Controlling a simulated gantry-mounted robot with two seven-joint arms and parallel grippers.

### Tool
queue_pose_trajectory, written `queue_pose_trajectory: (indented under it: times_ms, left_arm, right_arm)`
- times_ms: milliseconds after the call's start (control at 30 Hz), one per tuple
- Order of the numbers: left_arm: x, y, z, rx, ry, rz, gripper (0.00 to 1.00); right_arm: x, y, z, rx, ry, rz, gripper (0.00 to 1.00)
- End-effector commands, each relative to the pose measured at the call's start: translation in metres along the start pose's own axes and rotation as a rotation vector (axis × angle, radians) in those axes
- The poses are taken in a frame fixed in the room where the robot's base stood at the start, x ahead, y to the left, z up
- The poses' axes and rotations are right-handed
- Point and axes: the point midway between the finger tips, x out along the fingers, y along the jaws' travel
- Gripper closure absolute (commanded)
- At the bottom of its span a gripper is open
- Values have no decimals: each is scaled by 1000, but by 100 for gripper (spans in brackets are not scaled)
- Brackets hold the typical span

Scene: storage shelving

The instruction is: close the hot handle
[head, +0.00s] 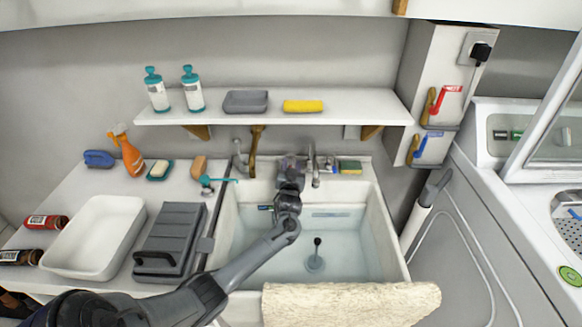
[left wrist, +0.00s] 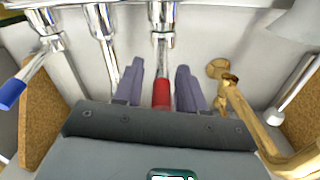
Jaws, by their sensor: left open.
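My left gripper (head: 291,170) reaches over the sink to the taps at its back wall. In the left wrist view, the red handle (left wrist: 162,93), taken as the hot one, sits between the two open fingers (left wrist: 160,85) of that gripper, with a gap on each side. Its chrome fitting (left wrist: 162,25) is behind it. A blue handle (left wrist: 12,93) on another chrome fitting is at the left edge. In the head view my gripper hides the red handle. My right gripper is not in view.
A brass pipe (left wrist: 235,100) stands close to the right of the fingers in the wrist view. A chrome tap (head: 315,170) is beside my gripper. A shelf (head: 350,107) hangs above. The sink basin (head: 395,245) is below, with a drain plug (head: 316,255).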

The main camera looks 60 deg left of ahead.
Motion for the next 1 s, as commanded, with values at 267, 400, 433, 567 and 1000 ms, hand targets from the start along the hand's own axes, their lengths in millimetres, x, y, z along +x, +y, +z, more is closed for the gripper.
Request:
queue_pose_trajectory:
  times_ms: [267, 400, 433, 567, 1000]
  left_arm:
    - [-15, 0, -4, 0, -1, 2, 60]
    - [-34, 0, -6, 0, -2, 2, 60]
    - [-39, -1, -6, 0, -3, 2, 60]
    - [-60, -1, -6, 1, -3, 2, 60]
    - [-106, 0, -1, 0, -1, 1, 60]
  right_arm:
    - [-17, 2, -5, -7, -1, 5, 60]
    - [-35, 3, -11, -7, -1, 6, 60]
    - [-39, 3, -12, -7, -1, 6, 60]
    - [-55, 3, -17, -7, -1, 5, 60]
    - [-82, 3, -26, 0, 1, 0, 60]
